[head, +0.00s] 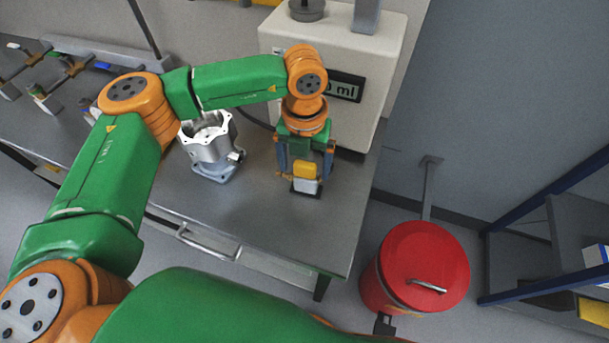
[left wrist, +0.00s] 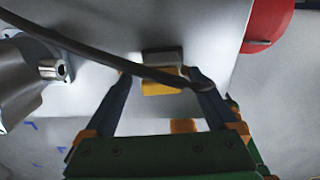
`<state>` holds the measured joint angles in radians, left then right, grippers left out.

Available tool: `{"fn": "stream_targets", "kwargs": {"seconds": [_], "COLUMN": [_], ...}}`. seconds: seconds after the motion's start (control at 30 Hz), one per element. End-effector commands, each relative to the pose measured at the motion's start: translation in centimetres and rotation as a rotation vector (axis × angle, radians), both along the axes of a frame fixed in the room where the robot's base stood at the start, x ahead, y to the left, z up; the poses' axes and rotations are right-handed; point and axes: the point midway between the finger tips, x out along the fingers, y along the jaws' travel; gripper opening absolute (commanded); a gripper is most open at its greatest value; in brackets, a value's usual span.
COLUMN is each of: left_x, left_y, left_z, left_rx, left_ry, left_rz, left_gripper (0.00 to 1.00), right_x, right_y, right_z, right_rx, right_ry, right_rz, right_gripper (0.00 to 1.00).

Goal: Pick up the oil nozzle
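My left gripper (head: 305,172) points down over the table, below the dispenser's front. It is open, with its two dark fingers on either side of a small yellow and grey-white piece (head: 306,171), which I take to be the oil nozzle. In the left wrist view the yellow part (left wrist: 160,89) lies between the fingertips (left wrist: 163,78), with a small gap visible at each side. A dark hose (left wrist: 90,55) crosses in front of it and hides part of it. My right gripper is not in view.
A machined metal housing (head: 211,145) stands on the grey table (head: 250,215), left of the gripper. The white oil dispenser (head: 385,55) with an ml display stands behind. A red bin (head: 425,262) is on the floor at right, beside a shelf (head: 575,235).

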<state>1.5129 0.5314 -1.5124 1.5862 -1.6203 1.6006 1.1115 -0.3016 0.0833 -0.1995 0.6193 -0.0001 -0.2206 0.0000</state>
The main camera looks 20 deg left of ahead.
Motion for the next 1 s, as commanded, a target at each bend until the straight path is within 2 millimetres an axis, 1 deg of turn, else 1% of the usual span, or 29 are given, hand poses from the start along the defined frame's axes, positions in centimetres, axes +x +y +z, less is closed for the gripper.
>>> {"fn": "stream_targets", "kwargs": {"seconds": [0.03, 0.07, 0.1, 0.17, 0.2, 0.27, 0.3, 0.33, 0.7, 0.77, 0.83, 0.87, 0.93, 1.0], "left_x": [0.0, 0.0, 0.0, 0.0, 0.0, 0.0, 0.0, 0.0, 0.0, 0.0, -0.2, -0.3, -0.3, -0.3], "left_y": [0.0, 0.0, 0.0, 0.0, 0.0, 0.0, 0.0, 0.0, 0.0, 0.0, 0.0, 0.0, 0.0, 0.0], "left_z": [0.0, 0.0, 0.0, 0.0, 0.0, 0.0, 0.0, 0.0, 0.1, 0.1, 0.2, 0.4, 1.6, 2.8], "left_rx": [0.0, 0.0, 0.0, 0.0, -0.001, -0.001, -0.001, -0.001, -0.001, -0.001, -0.001, -0.001, 0.0, -0.001], "left_ry": [0.0, 0.0, 0.0, 0.0, 0.0, 0.0, 0.001, 0.0, 0.0, 0.0, -0.002, -0.004, -0.004, -0.005], "left_rz": [0.0, 0.0, 0.0, 0.0, 0.0, 0.0, 0.0, 0.0, 0.0, -0.001, -0.002, -0.002, 0.0, -0.001], "left_gripper": [0.8, 0.72, 0.62, 0.45, 0.35, 0.18, 0.08, 0.0, 0.0, 0.0, 0.0, 0.0, 0.0, 0.0], "right_x": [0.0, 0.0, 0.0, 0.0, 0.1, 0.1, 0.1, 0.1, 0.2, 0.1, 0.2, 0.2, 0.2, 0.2], "right_y": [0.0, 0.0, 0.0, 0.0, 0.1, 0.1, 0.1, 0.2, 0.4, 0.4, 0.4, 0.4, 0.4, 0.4], "right_z": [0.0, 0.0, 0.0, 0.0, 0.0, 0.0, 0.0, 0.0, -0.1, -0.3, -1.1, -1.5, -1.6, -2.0], "right_rx": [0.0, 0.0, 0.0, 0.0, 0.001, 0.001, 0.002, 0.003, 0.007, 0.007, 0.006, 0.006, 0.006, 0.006], "right_ry": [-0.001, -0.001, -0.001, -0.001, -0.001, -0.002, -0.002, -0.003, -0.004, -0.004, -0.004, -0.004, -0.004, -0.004], "right_rz": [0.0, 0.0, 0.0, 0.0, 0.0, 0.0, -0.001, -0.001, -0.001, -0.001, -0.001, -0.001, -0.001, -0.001], "right_gripper": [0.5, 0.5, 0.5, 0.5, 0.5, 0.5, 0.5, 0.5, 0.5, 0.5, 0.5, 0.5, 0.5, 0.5]}}
